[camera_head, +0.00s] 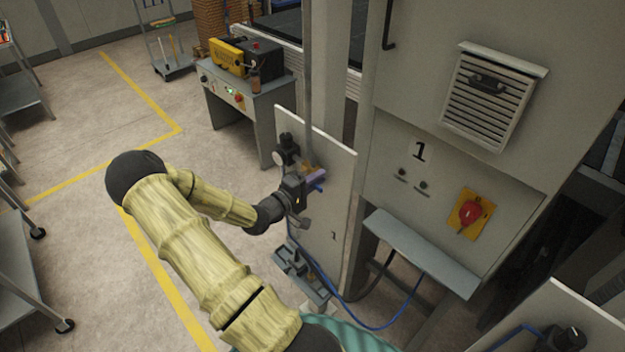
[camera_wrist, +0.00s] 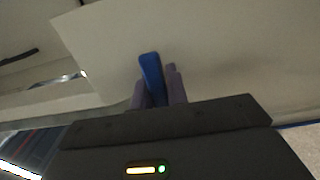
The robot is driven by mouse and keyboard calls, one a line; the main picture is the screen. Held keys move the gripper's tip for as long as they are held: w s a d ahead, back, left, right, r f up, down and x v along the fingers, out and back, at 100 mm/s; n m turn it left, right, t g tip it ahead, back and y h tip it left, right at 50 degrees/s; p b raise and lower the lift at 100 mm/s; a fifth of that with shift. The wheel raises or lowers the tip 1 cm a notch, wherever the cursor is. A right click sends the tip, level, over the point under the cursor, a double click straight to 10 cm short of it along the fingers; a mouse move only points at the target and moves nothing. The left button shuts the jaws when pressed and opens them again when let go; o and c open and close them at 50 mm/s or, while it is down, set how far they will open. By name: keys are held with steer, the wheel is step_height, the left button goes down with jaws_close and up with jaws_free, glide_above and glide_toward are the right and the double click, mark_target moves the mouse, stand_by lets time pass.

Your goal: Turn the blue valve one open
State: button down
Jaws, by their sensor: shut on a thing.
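The blue valve (camera_wrist: 151,72) shows in the wrist view as a blue lever standing up between the two purple fingers of my gripper (camera_wrist: 158,92). The fingers are shut on its lower part. In the head view my gripper (camera_head: 314,176) is at the white panel marked 1 (camera_head: 335,205), and a small blue bit of the valve (camera_head: 319,187) shows beside the fingertips. The valve's base and fittings are mostly hidden behind my gripper and wrist.
A round gauge with black fittings (camera_head: 286,152) sits on the panel just above my gripper. A blue hose (camera_head: 345,297) loops below. A grey cabinet with a red switch (camera_head: 470,217) stands to the right. A second white panel (camera_head: 570,320) is at the lower right. Open floor lies left.

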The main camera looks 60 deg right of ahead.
steer(key=c, duration=1.4)
jaws_free()
steer(key=shift+w, duration=0.1)
steer(key=b+v, duration=0.5)
steer(key=v, duration=1.2)
steer(key=shift+a, duration=0.25)
